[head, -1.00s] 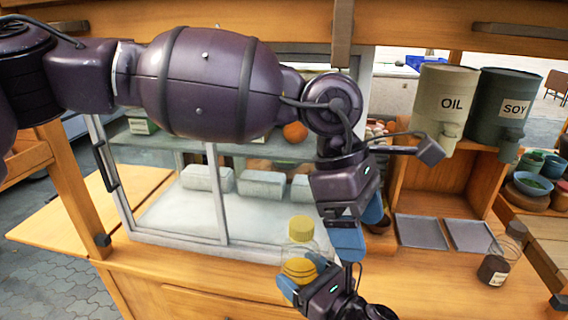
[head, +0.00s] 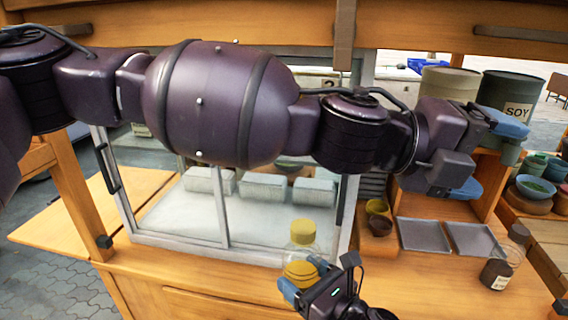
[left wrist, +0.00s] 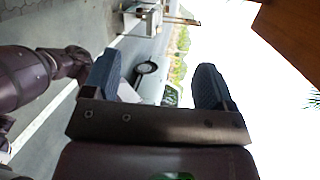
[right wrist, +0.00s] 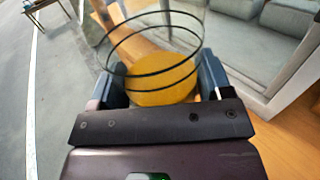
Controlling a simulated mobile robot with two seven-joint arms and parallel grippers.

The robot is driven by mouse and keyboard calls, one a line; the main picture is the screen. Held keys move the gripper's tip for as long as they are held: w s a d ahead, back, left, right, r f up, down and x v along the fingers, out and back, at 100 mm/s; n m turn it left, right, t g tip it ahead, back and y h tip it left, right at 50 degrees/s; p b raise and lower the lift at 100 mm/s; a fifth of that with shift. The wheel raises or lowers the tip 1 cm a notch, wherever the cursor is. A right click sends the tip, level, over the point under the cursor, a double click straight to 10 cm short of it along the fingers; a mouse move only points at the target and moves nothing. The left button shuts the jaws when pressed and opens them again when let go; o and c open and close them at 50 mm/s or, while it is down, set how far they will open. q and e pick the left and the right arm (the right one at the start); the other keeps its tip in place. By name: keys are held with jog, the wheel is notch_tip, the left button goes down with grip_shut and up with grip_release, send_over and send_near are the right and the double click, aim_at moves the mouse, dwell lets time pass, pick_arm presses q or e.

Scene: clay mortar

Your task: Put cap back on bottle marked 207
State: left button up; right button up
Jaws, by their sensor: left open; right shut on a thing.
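My right gripper (head: 300,281) is shut around the lower part of the bottle. In the right wrist view the clear ringed bottle (right wrist: 152,45) and a yellow disc (right wrist: 163,84) show between the fingers. No number 207 is readable on it. My left gripper (head: 490,155) is open and empty, raised to the right, in front of the soy container. Its two blue fingers are apart in the left wrist view (left wrist: 155,92).
A dark bottle with a label (head: 495,274) stands at the right of the counter. Two grey trays (head: 424,236) lie behind it. A glass case (head: 222,225) stands behind the held bottle. The SOY container (head: 512,92) stands at the upper right. The counter between bottles is clear.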

pick_arm(q)
jog(key=w+a+f+n+t+y, duration=0.25)
jog(key=w+n+t, duration=0.25)
jog(key=n, duration=0.5)
jog(key=n+g+y, duration=0.3)
jog(key=n+y, duration=0.8)
jog(key=n, duration=0.3)
send_near(303, 225)
jog(key=a+v, duration=0.1)
jog(key=v, duration=0.2)
jog(key=shift+d+f, duration=0.2)
jog(key=shift+d, duration=0.05)
jog(key=shift+f, duration=0.15)
jog(key=shift+h, duration=0.25)
jog(key=x, duration=1.1)
jog(key=shift+d+f, duration=0.15)
jog(key=shift+f, duration=0.25)
jog(key=shift+c, duration=0.4)
